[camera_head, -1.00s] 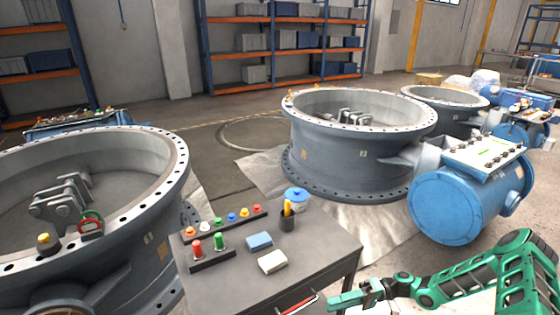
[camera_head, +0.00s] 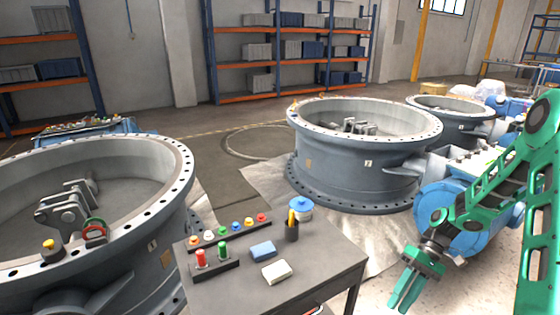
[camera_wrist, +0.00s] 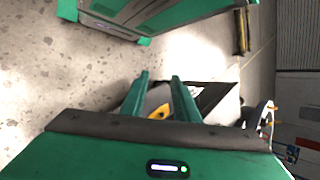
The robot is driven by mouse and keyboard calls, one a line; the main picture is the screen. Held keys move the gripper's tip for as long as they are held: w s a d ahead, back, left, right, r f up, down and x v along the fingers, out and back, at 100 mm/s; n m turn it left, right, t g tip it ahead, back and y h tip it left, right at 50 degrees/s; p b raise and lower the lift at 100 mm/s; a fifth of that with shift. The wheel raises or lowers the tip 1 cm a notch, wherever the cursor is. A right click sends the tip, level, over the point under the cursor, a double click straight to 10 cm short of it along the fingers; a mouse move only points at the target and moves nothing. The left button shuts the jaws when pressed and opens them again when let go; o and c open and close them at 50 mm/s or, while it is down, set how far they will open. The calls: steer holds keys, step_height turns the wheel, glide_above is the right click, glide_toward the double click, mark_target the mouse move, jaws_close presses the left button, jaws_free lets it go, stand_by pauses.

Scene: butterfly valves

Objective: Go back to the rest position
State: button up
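My gripper (camera_head: 398,305) is on the right side of the head view, to the right of the dark table (camera_head: 325,262) and apart from it. It hangs from my raised green arm and points downward, in front of the blue actuator (camera_head: 458,238). In the wrist view its two green fingers (camera_wrist: 160,76) stand apart with a gap between them. I see nothing held; a dark shape with a yellow patch (camera_wrist: 158,112) lies behind the fingers, and I cannot tell what it is.
Large flanged valves stand at left (camera_head: 165,215) and centre (camera_head: 355,160). Shelves (camera_head: 285,60) line the back wall. Open floor lies around my gripper.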

steer(key=s+d+r+m+t+h, duration=0.1)
steer(key=s+d+r+m+h, duration=0.2)
steer(key=r, duration=0.6)
steer(key=s+d+r+m+t+h, duration=0.1)
steer(key=s+d+r+h, duration=0.15)
steer(key=s+r, duration=0.45)
steer(key=s+d+r+m+t, duration=0.1)
steer(key=s+r+m+t, duration=0.2)
steer(key=s+r, duration=0.5)
steer(key=shift+s+d+m+h, duration=0.35)
steer(key=shift+s+m+h, duration=0.15)
steer(key=shift+s, duration=1.1)
